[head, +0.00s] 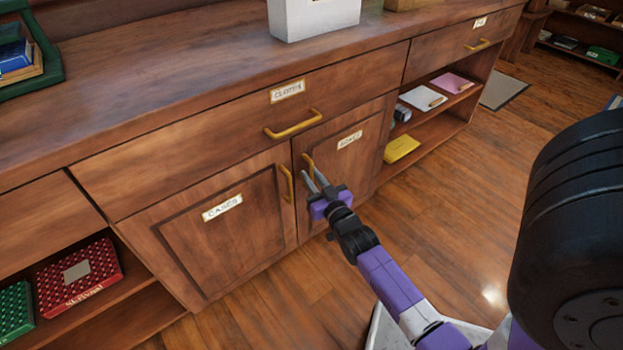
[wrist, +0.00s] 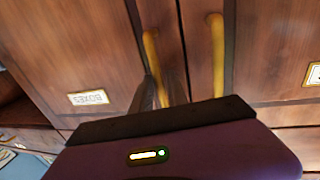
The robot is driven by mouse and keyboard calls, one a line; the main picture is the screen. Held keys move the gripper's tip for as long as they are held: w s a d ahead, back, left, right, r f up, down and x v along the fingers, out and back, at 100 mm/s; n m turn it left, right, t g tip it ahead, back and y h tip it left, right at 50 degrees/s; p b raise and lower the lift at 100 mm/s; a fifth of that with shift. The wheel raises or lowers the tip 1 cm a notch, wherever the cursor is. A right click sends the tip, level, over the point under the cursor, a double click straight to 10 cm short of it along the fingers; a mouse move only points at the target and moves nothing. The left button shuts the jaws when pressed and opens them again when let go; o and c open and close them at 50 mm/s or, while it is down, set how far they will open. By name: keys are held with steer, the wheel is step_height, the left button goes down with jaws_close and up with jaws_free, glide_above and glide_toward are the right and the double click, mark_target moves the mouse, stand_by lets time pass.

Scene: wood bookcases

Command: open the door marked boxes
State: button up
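The door marked BOXES (head: 366,150) is the right one of a pair of low wooden cabinet doors, and it looks closed. Its white label (head: 349,139) also shows upside down in the wrist view (wrist: 88,98). Its brass handle (head: 308,161) stands upright by the door's left edge; it also shows in the wrist view (wrist: 151,52). My gripper (head: 312,174) is at this handle, its two grey fingers apart. In the wrist view the handle runs down between the fingers. I see no clear contact, and the handle's end is partly hidden by the fingers.
The CASES door (head: 225,228) with its own brass handle (head: 287,184) is close on the left. The CLOTHS drawer handle (head: 293,124) juts out above. Open shelves (head: 430,122) lie to the right. The wooden floor (head: 440,225) in front is clear.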

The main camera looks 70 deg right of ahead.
jaws_close()
stand_by(1.5)
